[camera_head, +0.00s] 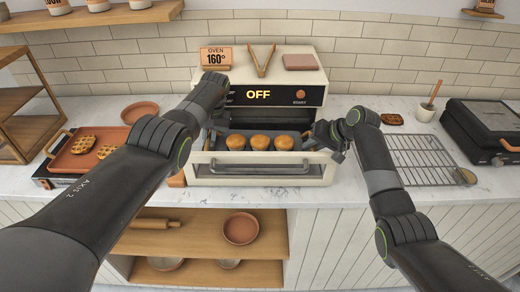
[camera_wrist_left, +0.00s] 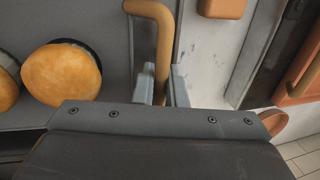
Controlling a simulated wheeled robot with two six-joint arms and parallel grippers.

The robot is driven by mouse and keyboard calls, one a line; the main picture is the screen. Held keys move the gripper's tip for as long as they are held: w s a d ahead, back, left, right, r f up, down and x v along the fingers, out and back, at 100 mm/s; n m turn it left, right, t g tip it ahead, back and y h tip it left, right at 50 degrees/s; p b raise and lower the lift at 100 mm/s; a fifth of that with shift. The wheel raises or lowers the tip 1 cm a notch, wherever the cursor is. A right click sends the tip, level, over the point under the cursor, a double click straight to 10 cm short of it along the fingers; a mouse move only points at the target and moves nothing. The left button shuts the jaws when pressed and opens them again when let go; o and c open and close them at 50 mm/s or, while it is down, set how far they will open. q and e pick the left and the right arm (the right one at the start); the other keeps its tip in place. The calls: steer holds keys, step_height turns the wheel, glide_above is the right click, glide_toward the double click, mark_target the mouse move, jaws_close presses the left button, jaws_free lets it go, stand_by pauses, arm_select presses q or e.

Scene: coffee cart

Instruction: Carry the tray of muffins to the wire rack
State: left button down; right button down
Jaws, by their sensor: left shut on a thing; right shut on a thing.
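The dark grey tray (camera_wrist_left: 110,22) sits at the mouth of the open oven (camera_head: 265,105), above its lowered door. Three golden muffins (camera_head: 260,142) show in a row on it in the head view; two are partly in the left wrist view. My left gripper (camera_wrist_left: 163,88) is shut on the tray's tan left handle (camera_wrist_left: 158,35). My right gripper (camera_head: 325,134) is at the tray's right end, shut; its hold on the handle there is too small to make out. The wire rack (camera_head: 420,158) lies on the counter at right, with its middle bare.
The oven door's handle (camera_head: 250,170) is in front of the tray.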

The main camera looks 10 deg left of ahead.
arm_select(q)
steer(key=shift+r, duration=0.2)
arm_select(e)
steer(key=shift+r, duration=0.15)
